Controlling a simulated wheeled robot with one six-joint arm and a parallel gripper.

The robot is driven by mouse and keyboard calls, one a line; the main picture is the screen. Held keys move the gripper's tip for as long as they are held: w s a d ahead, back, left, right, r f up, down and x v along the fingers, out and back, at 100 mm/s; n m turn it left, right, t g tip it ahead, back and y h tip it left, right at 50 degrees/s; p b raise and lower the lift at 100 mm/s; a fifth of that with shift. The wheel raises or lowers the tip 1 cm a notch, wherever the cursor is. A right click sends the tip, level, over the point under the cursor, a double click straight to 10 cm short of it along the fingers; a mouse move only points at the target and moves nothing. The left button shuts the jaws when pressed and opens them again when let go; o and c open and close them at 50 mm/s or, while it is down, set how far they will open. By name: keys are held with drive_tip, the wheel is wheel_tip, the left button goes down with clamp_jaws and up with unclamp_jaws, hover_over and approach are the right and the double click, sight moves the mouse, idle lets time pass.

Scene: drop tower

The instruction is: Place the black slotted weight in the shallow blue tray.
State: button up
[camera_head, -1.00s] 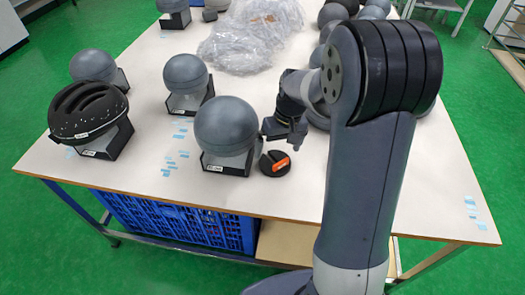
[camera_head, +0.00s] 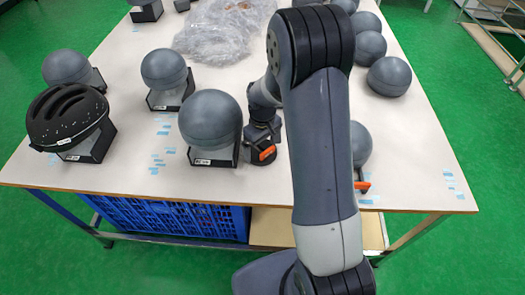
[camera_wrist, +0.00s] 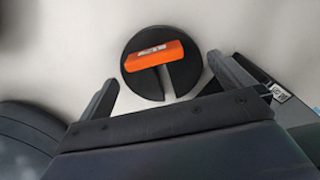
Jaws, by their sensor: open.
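The black slotted weight (camera_wrist: 187,76), a disc with a slot and an orange block across it, lies flat on the white table. It also shows in the head view (camera_head: 256,158), partly covered by my gripper. My gripper (camera_wrist: 163,72) is open and empty. Its two fingers stand on either side of the weight in the wrist view, apart from it. In the head view my gripper (camera_head: 263,134) is low, right at the weight. I cannot tell its exact height. No shallow blue tray shows on the table.
A grey ball on a black stand (camera_head: 210,118) is close left of my gripper; a black helmet (camera_head: 66,117) is farther left. Grey balls (camera_head: 389,77) and a small orange-ended item (camera_head: 362,185) are right. A blue crate (camera_head: 170,216) is under the table. The front right is clear.

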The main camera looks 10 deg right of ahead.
wheel_tip(320, 180, down, 2)
drive_tip(key=shift+r, duration=0.1)
drive_tip(key=c, duration=1.6)
drive_tip(key=shift+r, duration=0.15)
wheel_tip(320, 180, up, 28)
idle(0.3)
